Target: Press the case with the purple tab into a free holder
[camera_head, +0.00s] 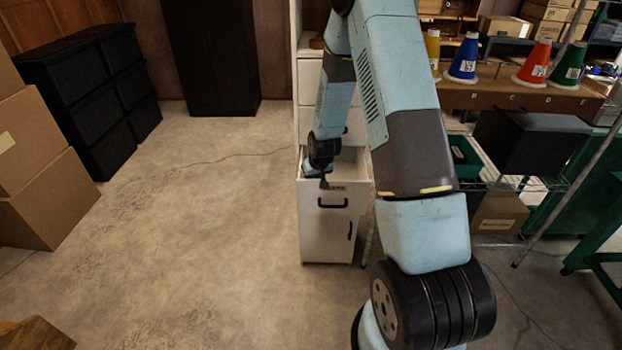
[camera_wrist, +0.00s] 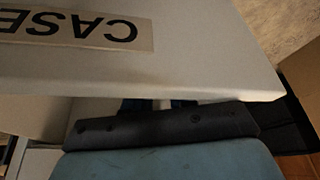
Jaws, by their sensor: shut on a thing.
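The white drawer (camera_head: 326,218) is pulled out of its cabinet, with a label on its front. In the wrist view the drawer front (camera_wrist: 215,65) fills much of the picture, and its label reads "CASE", upside down and cut off. My gripper (camera_head: 312,172) is at the open top of the drawer, behind the front panel. In the wrist view its two dark fingers (camera_wrist: 163,104) are mostly hidden by the panel edge. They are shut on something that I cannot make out. No purple tab, case or free holder can be made out in either view.
More drawers (camera_head: 312,105) stand behind. At right, a wire shelf (camera_head: 500,186) and a bench with coloured cones (camera_head: 465,58) crowd the space. Cardboard boxes (camera_head: 45,165) and black cabinets (camera_head: 95,80) stand at left. The floor (camera_head: 200,230) between is open.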

